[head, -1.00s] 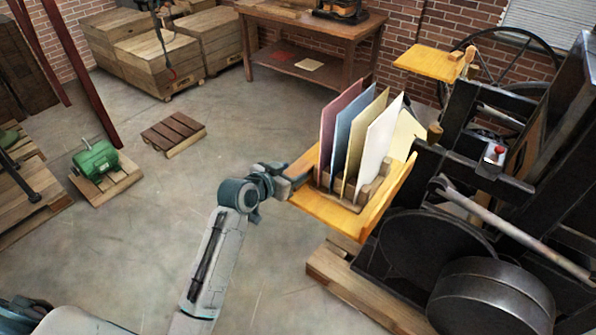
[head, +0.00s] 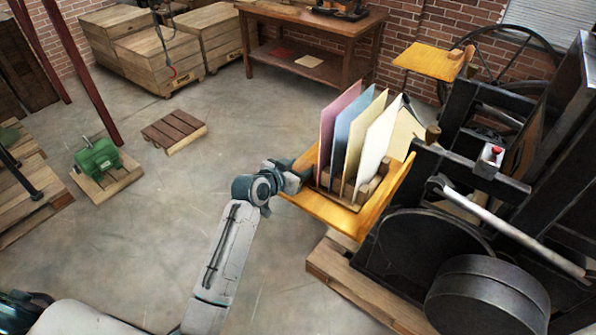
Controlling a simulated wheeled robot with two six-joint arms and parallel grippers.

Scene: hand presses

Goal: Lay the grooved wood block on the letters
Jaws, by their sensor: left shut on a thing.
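My left gripper (head: 297,178) is at the left edge of a yellow wooden board (head: 318,205) on the right-hand press. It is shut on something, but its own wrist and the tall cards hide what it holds. On the board stands a wooden rack with slots (head: 345,198), just right of the gripper. It holds upright pink, blue, cream and white sheets. I cannot make out a separate grooved wood block or any letters. My right gripper is not in view.
The black press (head: 430,240) with its large drums fills the right side. A brown table (head: 310,25) and crates (head: 160,60) stand at the back. A slatted pallet (head: 174,132) and a green motor (head: 97,158) are on the floor.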

